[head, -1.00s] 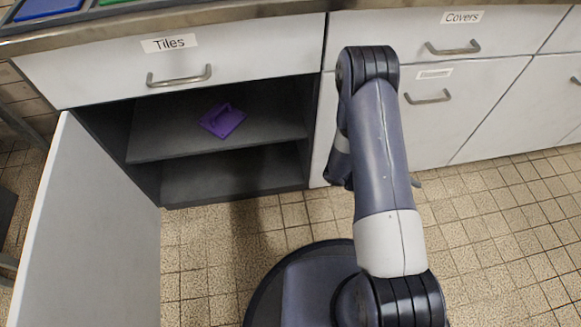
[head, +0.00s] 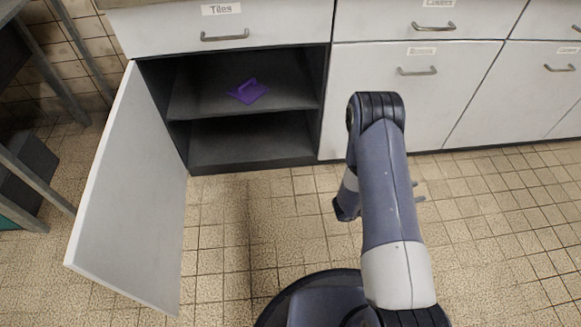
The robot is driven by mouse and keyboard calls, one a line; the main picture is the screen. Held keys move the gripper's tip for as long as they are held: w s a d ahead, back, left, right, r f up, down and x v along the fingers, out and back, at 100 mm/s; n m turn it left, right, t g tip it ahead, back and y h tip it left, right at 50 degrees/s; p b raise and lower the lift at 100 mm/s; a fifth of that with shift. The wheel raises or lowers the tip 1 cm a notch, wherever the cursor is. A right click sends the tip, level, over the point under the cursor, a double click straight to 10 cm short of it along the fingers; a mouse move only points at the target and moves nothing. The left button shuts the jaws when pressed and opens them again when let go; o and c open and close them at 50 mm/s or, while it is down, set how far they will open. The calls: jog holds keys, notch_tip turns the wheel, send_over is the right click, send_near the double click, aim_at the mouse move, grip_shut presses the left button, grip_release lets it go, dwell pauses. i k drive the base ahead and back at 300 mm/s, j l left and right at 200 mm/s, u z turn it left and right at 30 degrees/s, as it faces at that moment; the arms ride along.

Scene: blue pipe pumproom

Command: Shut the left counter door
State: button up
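The left counter door (head: 130,200) stands wide open at the left in the head view, swung out from the cabinet under the drawer labelled "Tiles" (head: 222,36). The open cabinet (head: 250,150) shows a dark inside with one shelf, and a purple handled object (head: 247,91) lies on that shelf.
Closed white drawers and doors with grey handles (head: 418,71) line the counter to the right. Tiled floor (head: 225,235) is clear between the door and my base. At the far left are a metal table frame (head: 30,180) and a dark box (head: 30,160).

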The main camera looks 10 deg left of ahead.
aim_at(126, 237)
jog(key=k+j, duration=0.2)
jog(key=k, duration=0.25)
jog(key=k+j, duration=0.15)
jog(key=k, duration=0.3)
jog(key=k+j, duration=0.1)
jog(key=j, duration=0.25)
jog(key=k+j, duration=0.1)
jog(key=j, duration=0.3)
jog(key=k+j, duration=0.1)
jog(key=j, duration=0.25)
jog(key=k+j, duration=0.1)
jog(key=j, duration=0.25)
jog(key=j+z, duration=0.1)
jog(key=j, duration=0.25)
jog(key=k+j, duration=0.1)
jog(key=j, duration=0.5)
jog(key=k+j, duration=0.1)
jog(key=j, duration=0.5)
jog(key=k+j, duration=0.1)
jog(key=j, duration=0.5)
jog(key=i+j, duration=0.35)
jog(key=j, duration=0.25)
jog(key=i+j, duration=0.2)
jog(key=j+z, duration=0.05)
jog(key=j, duration=0.05)
